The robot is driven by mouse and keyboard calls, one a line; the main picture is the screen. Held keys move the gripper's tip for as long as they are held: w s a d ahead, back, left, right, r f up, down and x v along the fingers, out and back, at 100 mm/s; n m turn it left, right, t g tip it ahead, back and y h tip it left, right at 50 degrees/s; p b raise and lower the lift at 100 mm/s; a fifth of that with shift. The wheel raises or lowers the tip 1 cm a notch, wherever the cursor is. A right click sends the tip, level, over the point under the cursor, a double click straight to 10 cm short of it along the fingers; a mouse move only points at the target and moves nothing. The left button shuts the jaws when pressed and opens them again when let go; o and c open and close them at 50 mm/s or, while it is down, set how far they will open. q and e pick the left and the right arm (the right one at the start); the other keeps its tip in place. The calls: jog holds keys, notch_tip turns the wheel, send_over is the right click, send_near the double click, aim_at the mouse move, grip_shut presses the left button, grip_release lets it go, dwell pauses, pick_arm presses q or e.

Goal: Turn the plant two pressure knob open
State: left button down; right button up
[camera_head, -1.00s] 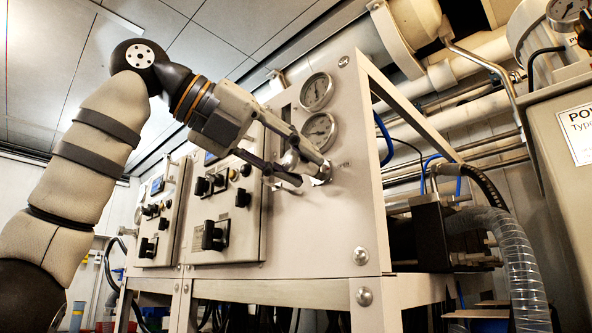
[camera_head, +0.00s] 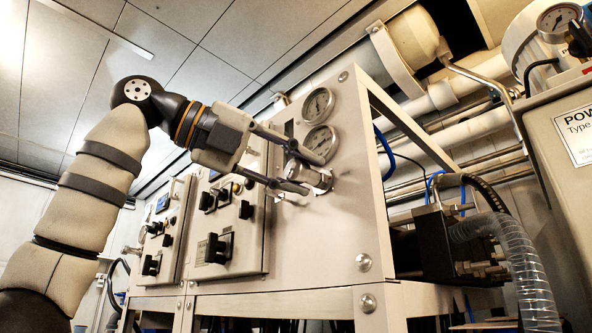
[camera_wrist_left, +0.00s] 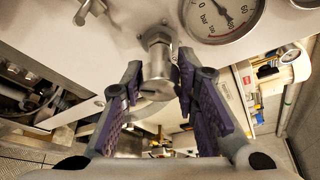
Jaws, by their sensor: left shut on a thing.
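The pressure knob (camera_head: 313,178) is a silver metal fitting that sticks out of the pale front panel below two round gauges. In the left wrist view the knob (camera_wrist_left: 157,68) stands between the two purple-padded fingers. My left gripper (camera_head: 312,173) reaches in from the left and is shut on the knob, with one finger above and one below it in the head view. The fingers hide part of the knob there. My right gripper is not in view.
The upper gauge (camera_head: 318,104) and lower gauge (camera_head: 320,145) sit close above the gripper. Control boxes with black switches (camera_head: 215,248) are on the panel to the left. A clear ribbed hose (camera_head: 518,262) and pipes lie right of the panel.

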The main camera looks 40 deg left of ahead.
pick_arm(q)
jog(key=c, duration=1.2)
grip_release()
jog(key=v, duration=1.2)
